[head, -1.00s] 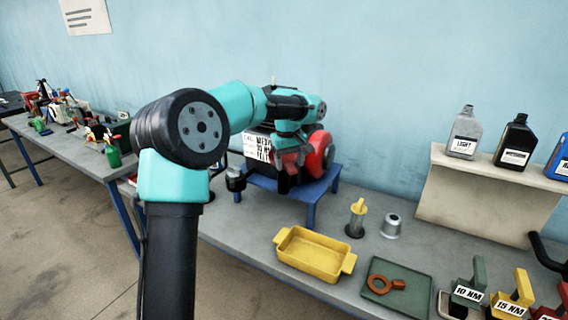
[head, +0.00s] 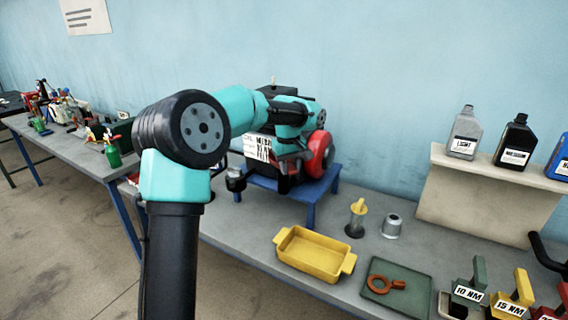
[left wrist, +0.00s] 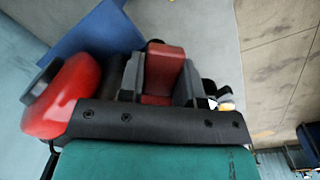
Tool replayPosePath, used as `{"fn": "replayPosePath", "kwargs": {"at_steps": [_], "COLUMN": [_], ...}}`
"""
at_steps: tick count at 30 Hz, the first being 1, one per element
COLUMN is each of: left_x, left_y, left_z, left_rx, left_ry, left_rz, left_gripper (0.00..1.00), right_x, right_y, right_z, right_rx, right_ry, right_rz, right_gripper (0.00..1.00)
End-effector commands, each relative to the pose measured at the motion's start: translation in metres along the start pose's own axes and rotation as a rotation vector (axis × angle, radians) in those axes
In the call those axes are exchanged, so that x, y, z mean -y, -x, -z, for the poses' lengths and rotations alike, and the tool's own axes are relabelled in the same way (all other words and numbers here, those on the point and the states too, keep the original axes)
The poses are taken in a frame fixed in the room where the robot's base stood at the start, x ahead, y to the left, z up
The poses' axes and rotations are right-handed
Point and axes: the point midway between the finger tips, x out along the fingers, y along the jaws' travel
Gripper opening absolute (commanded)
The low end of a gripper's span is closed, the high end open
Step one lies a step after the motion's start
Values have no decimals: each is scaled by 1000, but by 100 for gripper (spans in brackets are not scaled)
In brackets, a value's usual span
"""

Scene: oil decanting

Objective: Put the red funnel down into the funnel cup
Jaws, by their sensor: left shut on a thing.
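My left gripper (head: 293,158) is in front of the engine in the head view, pointing down, its tips hard to make out there. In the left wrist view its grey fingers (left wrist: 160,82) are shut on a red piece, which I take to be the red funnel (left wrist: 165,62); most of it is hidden. Several cup-like things show in the head view: a small grey metal cup (head: 392,226), a dark cup (head: 236,180) by the engine stand, and a dark holder under a yellow nozzle piece (head: 358,207). I cannot tell which is the funnel cup.
The red and black engine (head: 320,155) stands on a blue stand (head: 312,193), close behind the gripper. Bottles stand on a shelf (head: 480,195) at right.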

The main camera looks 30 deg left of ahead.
Motion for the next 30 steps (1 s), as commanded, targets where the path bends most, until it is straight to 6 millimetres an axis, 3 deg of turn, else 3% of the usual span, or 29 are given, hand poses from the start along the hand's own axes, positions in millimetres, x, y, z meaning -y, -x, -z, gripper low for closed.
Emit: {"fn": "replayPosePath", "kwargs": {"at_steps": [7, 30], "left_x": [0, 0], "left_y": [0, 7], "left_z": [0, 0], "left_rx": [0, 0], "left_ry": [0, 0], "left_rz": [0, 0], "left_gripper": [0, 0], "right_x": [0, 0], "right_y": [0, 0], "right_z": [0, 0], "right_rx": [0, 0], "right_ry": [0, 0], "right_rz": [0, 0], "right_gripper": [100, 100]}}
